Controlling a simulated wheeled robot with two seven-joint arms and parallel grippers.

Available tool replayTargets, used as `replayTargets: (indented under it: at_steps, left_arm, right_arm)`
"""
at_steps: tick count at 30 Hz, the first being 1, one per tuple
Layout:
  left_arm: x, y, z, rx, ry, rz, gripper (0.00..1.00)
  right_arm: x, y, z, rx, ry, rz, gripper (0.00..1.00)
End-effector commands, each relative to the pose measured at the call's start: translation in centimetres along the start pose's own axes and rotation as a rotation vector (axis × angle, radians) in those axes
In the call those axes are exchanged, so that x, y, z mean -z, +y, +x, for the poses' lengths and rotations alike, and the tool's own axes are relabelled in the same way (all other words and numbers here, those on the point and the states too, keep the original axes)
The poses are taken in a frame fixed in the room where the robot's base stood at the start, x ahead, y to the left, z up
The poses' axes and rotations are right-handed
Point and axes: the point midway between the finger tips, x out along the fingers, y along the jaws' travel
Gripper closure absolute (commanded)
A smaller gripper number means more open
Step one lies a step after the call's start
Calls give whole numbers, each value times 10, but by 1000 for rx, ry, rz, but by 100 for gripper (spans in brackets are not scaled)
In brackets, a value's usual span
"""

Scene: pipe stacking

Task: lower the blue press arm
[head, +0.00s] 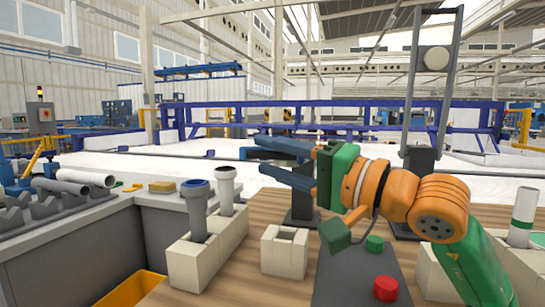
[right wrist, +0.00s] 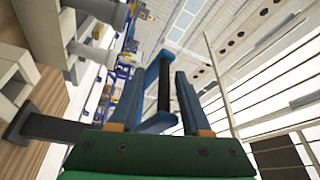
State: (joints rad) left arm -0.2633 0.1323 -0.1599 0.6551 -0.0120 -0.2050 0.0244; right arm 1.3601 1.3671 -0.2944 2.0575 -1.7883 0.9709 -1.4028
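My right gripper (head: 264,156) reaches in from the right in the head view, its blue-grey fingers pointing left and spread apart. In the right wrist view, the blue press arm (right wrist: 154,74) shows as a blue frame with a black bar, between the two open fingers (right wrist: 160,88). Whether a finger touches it, I cannot tell. In the head view the blue arm lies close to the fingers, partly hidden, above a dark press post (head: 302,207). My left gripper is not in view.
Two upright pipes (head: 197,208) (head: 226,188) stand in beige blocks at left. An empty-looking beige block (head: 284,252) is beside them. A grey press frame (head: 457,85) stands raised at right.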

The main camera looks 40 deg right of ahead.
Motion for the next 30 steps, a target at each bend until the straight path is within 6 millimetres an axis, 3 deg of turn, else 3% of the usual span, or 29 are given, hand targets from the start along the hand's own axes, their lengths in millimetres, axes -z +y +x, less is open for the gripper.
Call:
replayTargets:
  at_steps: [12, 16, 20, 28, 30]
  left_arm:
    - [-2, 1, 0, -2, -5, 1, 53]
    - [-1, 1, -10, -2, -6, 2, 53]
    - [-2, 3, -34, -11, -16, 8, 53]
    - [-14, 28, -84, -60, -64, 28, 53]
    - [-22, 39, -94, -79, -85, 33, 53]
  right_arm:
    - [0, -1, 0, 2, 0, 0, 53]
    - [4, -11, 1, 2, 0, 1, 53]
    - [13, -40, 5, 4, 0, 0, 53]
    - [-2, -114, -19, 13, -1, -5, 53]
    - [-14, -128, -32, 12, 0, -9, 53]
